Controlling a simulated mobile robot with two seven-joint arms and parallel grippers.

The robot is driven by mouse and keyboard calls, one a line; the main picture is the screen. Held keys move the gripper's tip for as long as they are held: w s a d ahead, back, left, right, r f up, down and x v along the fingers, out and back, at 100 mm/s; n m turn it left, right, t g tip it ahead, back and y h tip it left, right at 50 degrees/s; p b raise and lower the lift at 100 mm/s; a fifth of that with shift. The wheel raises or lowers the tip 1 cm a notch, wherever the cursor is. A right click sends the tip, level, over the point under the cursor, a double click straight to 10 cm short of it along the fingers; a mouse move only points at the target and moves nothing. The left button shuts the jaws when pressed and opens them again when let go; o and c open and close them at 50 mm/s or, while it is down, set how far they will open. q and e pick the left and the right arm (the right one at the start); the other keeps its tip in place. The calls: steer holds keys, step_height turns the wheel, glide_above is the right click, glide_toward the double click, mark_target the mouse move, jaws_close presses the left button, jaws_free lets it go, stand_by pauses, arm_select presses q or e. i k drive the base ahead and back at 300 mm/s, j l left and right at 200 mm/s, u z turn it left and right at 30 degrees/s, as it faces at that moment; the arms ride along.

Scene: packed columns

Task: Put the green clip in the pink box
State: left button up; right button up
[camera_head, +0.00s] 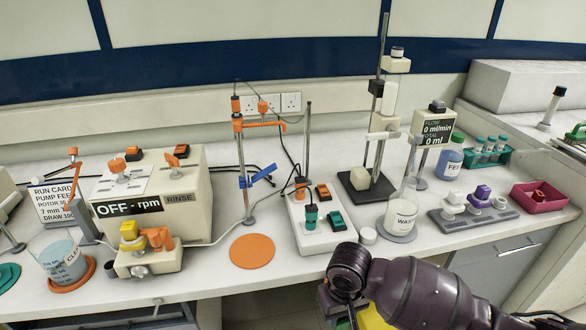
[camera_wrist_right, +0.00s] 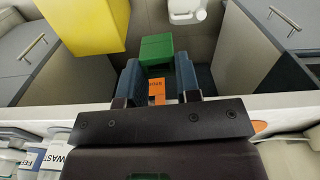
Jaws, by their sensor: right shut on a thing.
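The pink box (camera_head: 540,197) stands on the bench at the right in the head view, with a dark red block (camera_head: 538,196) inside. My right gripper (camera_wrist_right: 159,66) points down in front of the bench, away from the box. In the right wrist view its two blue-grey fingers are shut on a green block-like piece, the green clip (camera_wrist_right: 156,46), which sticks out past the fingertips. In the head view my dark right arm hides the fingers and the clip. My left gripper is not in view.
A grey rack with caps (camera_head: 472,212) and a wash flask (camera_head: 402,212) stand left of the pink box. A teal tube rack (camera_head: 487,157) stands behind it. A yellow box (camera_wrist_right: 82,25) is below in front of the bench. Little bare bench surrounds the pink box.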

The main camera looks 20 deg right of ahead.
mark_target(542, 200)
steer(key=k+l, duration=0.1)
steer(key=l, duration=0.4)
steer(key=l+u, duration=0.1)
steer(key=l, duration=0.4)
steer(key=k+l, duration=0.15)
steer(key=l, duration=0.35)
steer(key=k+l, duration=0.1)
steer(key=l, duration=0.4)
steer(key=k+l+u, duration=0.1)
steer(key=l, duration=0.35)
steer(key=k+l, duration=0.15)
steer(key=l, duration=0.35)
steer(key=i+l, duration=0.1)
steer(key=l, duration=0.9)
steer(key=i+l+u, duration=0.1)
steer(key=l, duration=0.4)
